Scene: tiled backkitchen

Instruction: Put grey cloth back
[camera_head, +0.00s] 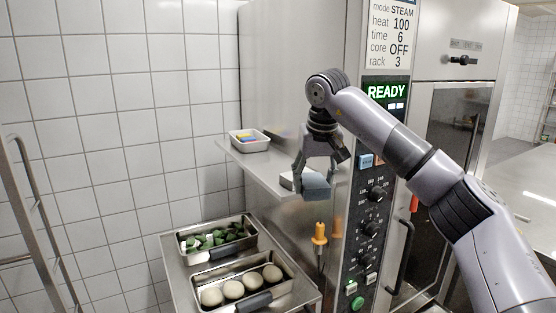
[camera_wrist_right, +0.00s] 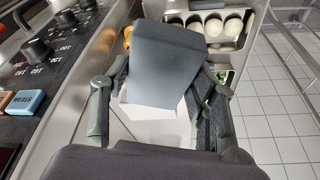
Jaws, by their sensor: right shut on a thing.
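The grey cloth (camera_head: 317,188) is a blue-grey folded piece between the fingers of my right gripper (camera_head: 313,178), which is shut on it. In the right wrist view the cloth (camera_wrist_right: 168,65) spans the gap between the two fingers (camera_wrist_right: 157,100). A white tray (camera_head: 287,182) lies on the steel shelf (camera_head: 262,172), just behind and below the cloth. In the wrist view the white tray (camera_wrist_right: 155,128) shows partly under the cloth. Whether cloth and tray touch, I cannot tell. My left gripper is not in view.
Below are steel pans with green vegetables (camera_head: 213,238) and pale round items (camera_head: 240,289). An orange-handled tool (camera_head: 319,236) hangs beside the oven's control panel (camera_head: 372,215), right of the shelf.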

